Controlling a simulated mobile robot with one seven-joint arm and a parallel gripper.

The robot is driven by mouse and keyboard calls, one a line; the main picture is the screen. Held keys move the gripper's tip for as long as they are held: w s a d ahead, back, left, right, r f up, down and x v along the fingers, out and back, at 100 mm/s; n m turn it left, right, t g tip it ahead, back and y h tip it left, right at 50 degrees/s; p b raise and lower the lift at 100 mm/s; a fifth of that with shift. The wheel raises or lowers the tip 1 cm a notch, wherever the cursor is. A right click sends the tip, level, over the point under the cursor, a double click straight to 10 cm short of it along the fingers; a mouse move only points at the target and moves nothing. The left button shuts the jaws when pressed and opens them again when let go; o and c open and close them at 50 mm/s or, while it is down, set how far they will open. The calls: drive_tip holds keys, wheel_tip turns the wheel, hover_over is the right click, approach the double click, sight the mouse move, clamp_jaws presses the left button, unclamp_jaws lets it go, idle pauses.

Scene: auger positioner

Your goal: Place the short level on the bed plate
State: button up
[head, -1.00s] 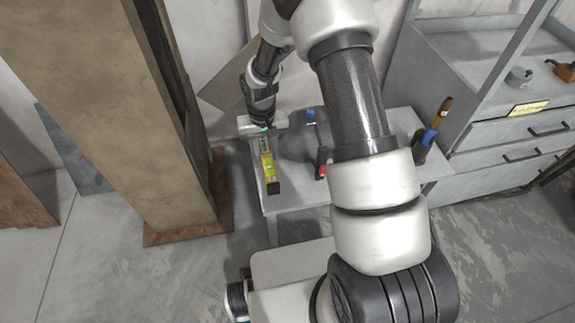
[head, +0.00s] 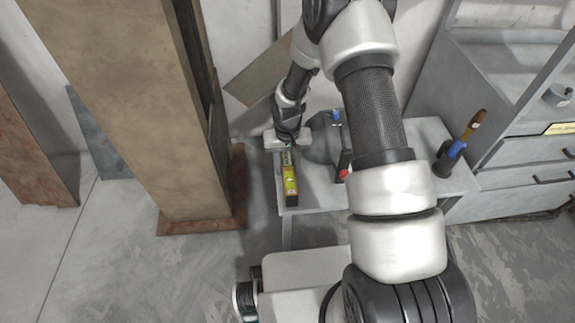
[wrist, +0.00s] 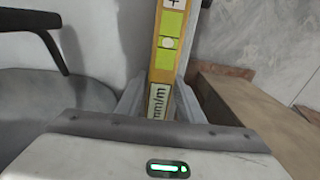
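The short level (head: 290,187) is a yellow bar with green-yellow vials and a dark end. In the head view it points toward me at the left edge of the grey bench. My gripper (head: 287,148) is closed around its far end. In the wrist view the level (wrist: 170,45) runs between both fingers (wrist: 160,100), with a label reading "mm/m" near them. Whether the level touches the surface below is unclear. A dark grey rounded machine (head: 323,148) stands right of the gripper. I cannot tell which surface is the bed plate; my arm hides part of the bench.
The grey bench (head: 315,197) also carries a blue knob (head: 336,117), a red-ended part (head: 344,175) and a holder with a brown-and-blue handled tool (head: 460,145). A tall brown column (head: 140,110) stands close left. A drawer cabinet (head: 530,170) is at right.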

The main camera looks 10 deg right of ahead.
drive_tip(key=shift+o, duration=0.9)
drive_tip(key=shift+r, duration=0.1)
